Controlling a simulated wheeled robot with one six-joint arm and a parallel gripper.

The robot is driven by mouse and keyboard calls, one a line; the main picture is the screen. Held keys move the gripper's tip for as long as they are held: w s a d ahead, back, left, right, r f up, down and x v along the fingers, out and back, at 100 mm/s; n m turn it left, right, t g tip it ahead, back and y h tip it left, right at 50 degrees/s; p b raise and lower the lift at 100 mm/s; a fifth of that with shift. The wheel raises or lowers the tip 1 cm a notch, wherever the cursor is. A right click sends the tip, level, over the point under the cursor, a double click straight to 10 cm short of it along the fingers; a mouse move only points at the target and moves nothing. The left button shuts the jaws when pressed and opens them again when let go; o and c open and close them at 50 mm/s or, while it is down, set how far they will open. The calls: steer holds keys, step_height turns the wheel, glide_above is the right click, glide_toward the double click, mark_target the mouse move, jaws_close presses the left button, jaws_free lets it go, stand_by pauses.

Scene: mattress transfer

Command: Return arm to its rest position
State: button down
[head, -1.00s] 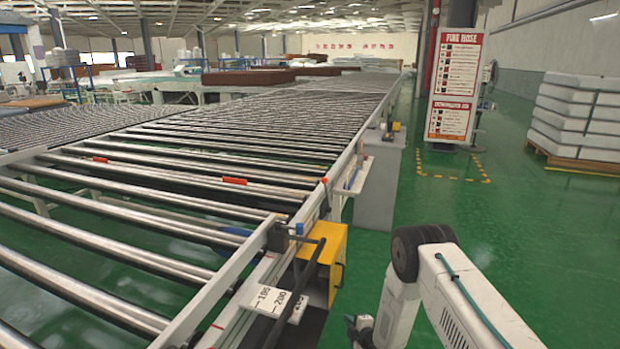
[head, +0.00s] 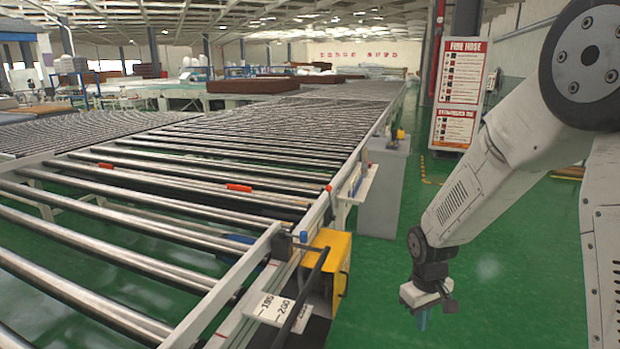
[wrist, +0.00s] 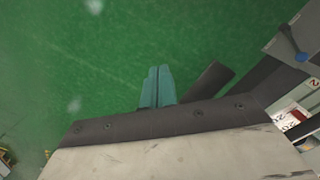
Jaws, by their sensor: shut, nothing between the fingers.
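My arm (head: 490,180) is folded on the right side of the head view, with its elbow high and its forearm slanting down to the left. My gripper (head: 423,318) hangs at the end, pointing down over the green floor, to the right of the conveyor. In the wrist view the two teal fingers of my gripper (wrist: 157,86) are pressed together with nothing between them. They point at bare floor.
A roller conveyor (head: 170,262) fills the left and middle. A yellow box (head: 335,262) and a numbered ruler plate (head: 277,310) sit at its near right edge. A grey cabinet (head: 382,195) stands beside it. A fire hose sign (head: 457,95) stands farther back. Green floor is open between.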

steer(key=s+r+m+t, duration=0.1)
steer(key=s+r+m, duration=0.3)
steer(key=s+r, duration=1.9)
steer(key=shift+s+d+r+t+y, duration=0.3)
steer(key=shift+s+d+r+t, duration=0.1)
steer(key=shift+s, duration=1.35)
